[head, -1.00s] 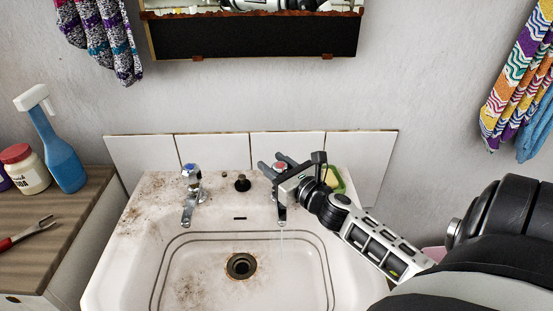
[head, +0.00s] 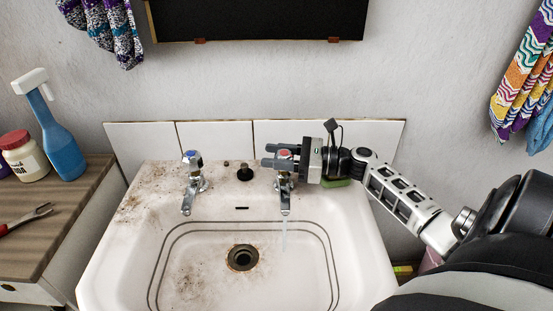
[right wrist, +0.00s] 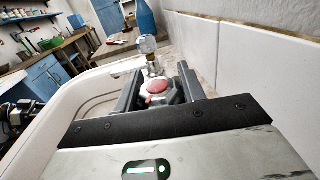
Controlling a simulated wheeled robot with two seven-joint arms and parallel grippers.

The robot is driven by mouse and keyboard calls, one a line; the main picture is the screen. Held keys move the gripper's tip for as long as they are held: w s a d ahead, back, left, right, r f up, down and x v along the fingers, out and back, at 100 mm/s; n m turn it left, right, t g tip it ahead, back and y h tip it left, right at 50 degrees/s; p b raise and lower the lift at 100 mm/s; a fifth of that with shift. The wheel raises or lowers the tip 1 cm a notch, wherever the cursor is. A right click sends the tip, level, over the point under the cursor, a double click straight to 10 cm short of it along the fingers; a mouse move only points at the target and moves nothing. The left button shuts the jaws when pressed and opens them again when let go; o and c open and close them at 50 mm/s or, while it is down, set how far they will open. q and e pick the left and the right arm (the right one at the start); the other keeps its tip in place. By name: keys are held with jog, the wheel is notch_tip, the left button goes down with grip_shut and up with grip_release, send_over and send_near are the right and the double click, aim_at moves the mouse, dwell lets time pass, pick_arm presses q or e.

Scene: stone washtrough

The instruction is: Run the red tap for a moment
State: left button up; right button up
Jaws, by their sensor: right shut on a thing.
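The red tap (head: 285,191) stands at the right back of the stained white basin (head: 135,235). A stream of water (head: 284,236) falls from its spout. My right gripper (head: 281,156) comes in from the right and is shut on the tap's red-topped handle. In the right wrist view the red cap (right wrist: 157,86) sits between the two dark fingers (right wrist: 158,90). The blue tap (head: 191,183) stands at the left back, with no water visible from it.
A black plug (head: 244,173) sits between the taps, and the drain (head: 242,258) is open. A green sponge (head: 336,183) lies behind my right gripper. A counter at left holds a blue spray bottle (head: 58,145), a jar (head: 24,157) and a red-handled fork (head: 25,218).

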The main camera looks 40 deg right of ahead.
dwell(0.6)
jog(key=o, duration=1)
jog(key=b+v, duration=0.1)
jog(key=v, duration=1.5)
jog(key=shift+w+d+b, duration=0.2)
jog(key=shift+b, duration=0.1)
